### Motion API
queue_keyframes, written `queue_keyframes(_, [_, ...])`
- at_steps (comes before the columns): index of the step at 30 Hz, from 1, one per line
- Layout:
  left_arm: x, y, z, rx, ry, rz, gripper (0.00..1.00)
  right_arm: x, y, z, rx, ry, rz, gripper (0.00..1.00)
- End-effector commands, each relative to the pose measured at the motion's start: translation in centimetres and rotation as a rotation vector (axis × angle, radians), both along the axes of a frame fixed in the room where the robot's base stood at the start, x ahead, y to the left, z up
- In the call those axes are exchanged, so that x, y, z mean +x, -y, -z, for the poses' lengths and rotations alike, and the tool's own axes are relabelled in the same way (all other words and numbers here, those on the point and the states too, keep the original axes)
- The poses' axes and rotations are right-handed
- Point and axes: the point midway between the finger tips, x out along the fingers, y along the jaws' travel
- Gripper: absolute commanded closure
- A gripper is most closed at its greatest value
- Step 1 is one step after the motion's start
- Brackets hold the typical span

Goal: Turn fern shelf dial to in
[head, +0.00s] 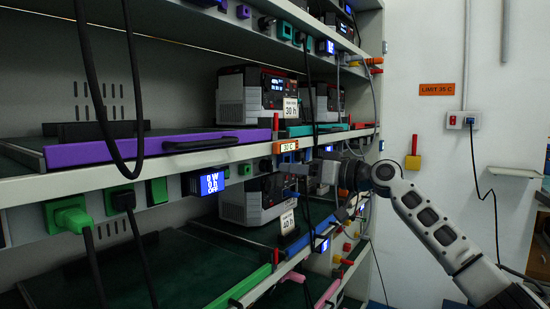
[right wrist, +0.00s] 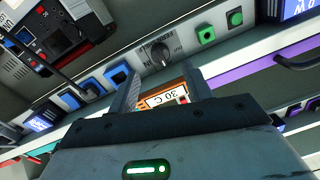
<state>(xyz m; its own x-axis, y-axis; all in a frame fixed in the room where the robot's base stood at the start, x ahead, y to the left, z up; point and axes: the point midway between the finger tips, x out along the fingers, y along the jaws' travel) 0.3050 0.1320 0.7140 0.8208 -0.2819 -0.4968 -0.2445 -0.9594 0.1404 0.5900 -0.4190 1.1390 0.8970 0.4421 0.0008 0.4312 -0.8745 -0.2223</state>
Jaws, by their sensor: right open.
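A dark round dial (right wrist: 160,52) with printed lettering around it sits on the grey shelf rail in the right wrist view. In the head view my right gripper (head: 322,171) is at the middle rail, and I cannot make out the dial there. A green-edged shelf tray (head: 240,287) lies below that rail. My left gripper is not in view.
An orange 30 C card (head: 287,147) is above the rail near my gripper. Green sockets (right wrist: 206,35) and blue sockets (right wrist: 116,74) flank the dial. Black cables (head: 135,90) hang before the shelves at left.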

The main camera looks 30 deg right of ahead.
Motion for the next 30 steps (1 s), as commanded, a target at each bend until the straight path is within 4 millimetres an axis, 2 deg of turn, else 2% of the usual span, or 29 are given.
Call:
queue_keyframes(3, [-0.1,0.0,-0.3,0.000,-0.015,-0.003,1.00,2.2,-1.1,-0.4,0.003,0.001,-0.002,0.50])
queue_keyframes(9, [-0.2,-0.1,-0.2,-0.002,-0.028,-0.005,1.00,4.6,-2.3,-0.1,0.002,0.001,-0.002,0.50])
queue_keyframes(15, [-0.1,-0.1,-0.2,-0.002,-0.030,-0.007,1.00,5.3,-2.7,0.0,-0.001,0.000,0.000,0.50])
queue_keyframes(22, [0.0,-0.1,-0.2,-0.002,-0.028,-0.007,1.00,5.3,-2.7,0.1,-0.001,0.000,0.000,0.50])
queue_keyframes(27, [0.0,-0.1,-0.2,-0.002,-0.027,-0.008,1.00,5.3,-2.7,0.1,-0.001,0.000,0.000,0.95])
queue_keyframes(30, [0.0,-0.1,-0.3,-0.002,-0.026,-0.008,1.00,5.3,-2.7,0.1,0.000,-0.001,0.000,0.95])
